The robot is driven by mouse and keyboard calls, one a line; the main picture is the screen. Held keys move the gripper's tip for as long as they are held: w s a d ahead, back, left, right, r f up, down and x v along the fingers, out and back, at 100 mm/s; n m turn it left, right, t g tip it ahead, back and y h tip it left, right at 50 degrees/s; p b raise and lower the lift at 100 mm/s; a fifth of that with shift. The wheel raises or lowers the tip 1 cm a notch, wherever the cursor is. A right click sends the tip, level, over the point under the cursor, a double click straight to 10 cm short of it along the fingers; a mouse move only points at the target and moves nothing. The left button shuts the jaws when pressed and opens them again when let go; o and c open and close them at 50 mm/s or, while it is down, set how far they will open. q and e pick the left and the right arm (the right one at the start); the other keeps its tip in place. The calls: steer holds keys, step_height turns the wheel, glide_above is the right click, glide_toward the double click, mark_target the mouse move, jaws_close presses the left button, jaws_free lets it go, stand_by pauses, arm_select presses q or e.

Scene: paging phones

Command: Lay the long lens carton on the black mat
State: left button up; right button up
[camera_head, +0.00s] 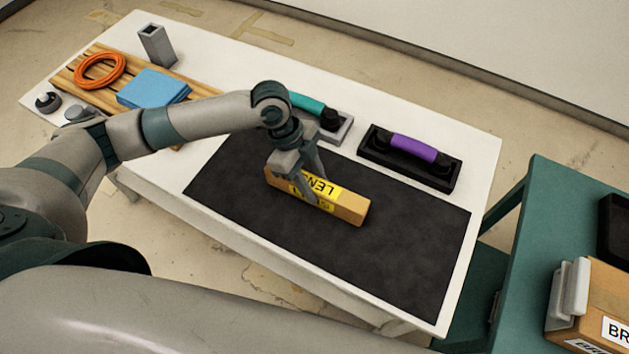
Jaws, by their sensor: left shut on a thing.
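The long lens carton (348,208) is a brown box with a yellow label reading "LEN". It lies flat in line over the black mat (400,255), inside the mat's edges. I cannot tell whether it rests fully on the mat or hangs just above it. My left gripper (311,192) points down from above and is shut on the carton near its middle, hiding part of the label.
Behind the mat are a teal handset (305,103) on a grey base and a purple handset (413,148) on a black base. Blue cloths (152,88), an orange coil (100,70) and a grey holder (156,46) stand at left. A green table (560,210) holds a brown box (610,290).

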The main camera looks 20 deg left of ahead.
arm_select(q)
steer(key=shift+f, duration=0.1)
steer(key=o, duration=1.2)
steer(key=shift+o, duration=0.2)
steer(key=b+v, duration=0.3)
steer(key=v, duration=0.8)
steer(key=shift+w, duration=0.1)
steer(key=shift+a+r, duration=0.15)
steer(key=shift+r, duration=0.45)
